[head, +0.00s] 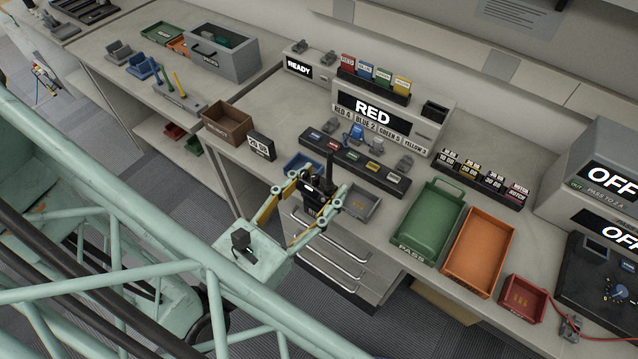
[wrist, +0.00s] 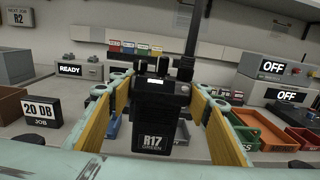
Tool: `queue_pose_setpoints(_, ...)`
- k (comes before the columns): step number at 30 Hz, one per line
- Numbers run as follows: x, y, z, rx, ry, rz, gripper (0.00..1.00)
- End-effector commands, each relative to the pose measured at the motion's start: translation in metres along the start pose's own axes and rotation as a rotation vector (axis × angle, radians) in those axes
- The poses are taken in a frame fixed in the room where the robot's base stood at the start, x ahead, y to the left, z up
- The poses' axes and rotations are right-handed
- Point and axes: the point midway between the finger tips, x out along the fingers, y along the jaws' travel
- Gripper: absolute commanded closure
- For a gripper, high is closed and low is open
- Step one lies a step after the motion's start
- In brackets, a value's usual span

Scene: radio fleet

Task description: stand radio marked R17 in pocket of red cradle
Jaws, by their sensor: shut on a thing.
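My gripper (head: 310,194) is shut on a black radio (head: 317,205) with a tall antenna, held upright above the front edge of the bench. In the wrist view the radio (wrist: 160,105) faces me between the two yellow-padded fingers and reads R17, with a smaller line below that looks like GREEN. Behind it a long black rack (head: 385,179) carries several small coloured tags. I cannot tell clearly which part is the red cradle's pocket; the radio and fingers hide some of the bench.
A RED display (head: 413,127) stands behind the rack. A blue tray (head: 300,162) and a grey tray (head: 360,207) lie near the radio. Green PASS (head: 405,235), orange (head: 465,275) and small red (head: 516,309) trays are to the right. A brown box (head: 222,130) is left.

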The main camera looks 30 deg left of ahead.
Motion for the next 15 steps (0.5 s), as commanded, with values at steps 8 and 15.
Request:
queue_pose_setpoints(8, 0.000, 0.000, 0.001, 0.000, 0.000, 0.000, 0.72)
queue_pose_setpoints(15, 0.007, 0.012, 0.001, 0.002, 0.005, -0.003, 0.72)
